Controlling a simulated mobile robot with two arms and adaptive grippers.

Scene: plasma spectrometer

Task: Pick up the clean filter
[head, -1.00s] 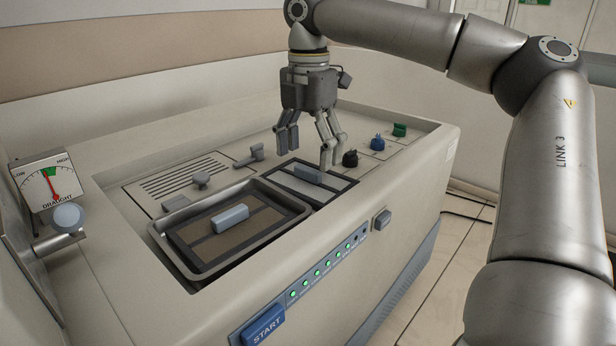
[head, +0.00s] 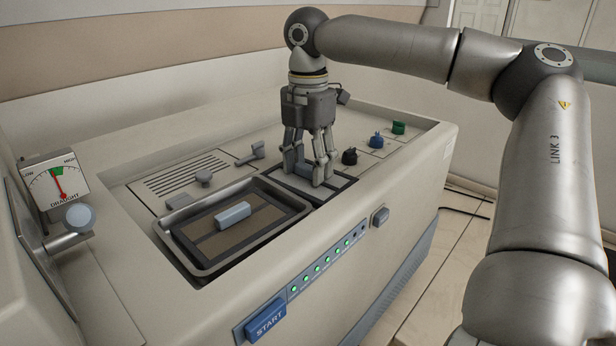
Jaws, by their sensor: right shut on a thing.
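The clean filter (head: 338,184), a pale panel in a dark frame, lies in the recess right of the metal tray on the machine's top. My right gripper (head: 309,174) points straight down over it and is shut on its grey handle, which the fingers mostly hide. The filter looks level with its recess; I cannot tell if it is lifted. A brown, dirty-looking filter (head: 205,243) with a grey handle (head: 233,214) lies in the metal tray (head: 287,238). My left gripper is not in view.
Black (head: 349,156), blue (head: 376,140) and green (head: 398,127) knobs stand close right of the gripper. Grey levers (head: 203,177) sit behind the tray. A START button (head: 266,320) and green lights are on the front. A draught gauge (head: 55,183) stands at left.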

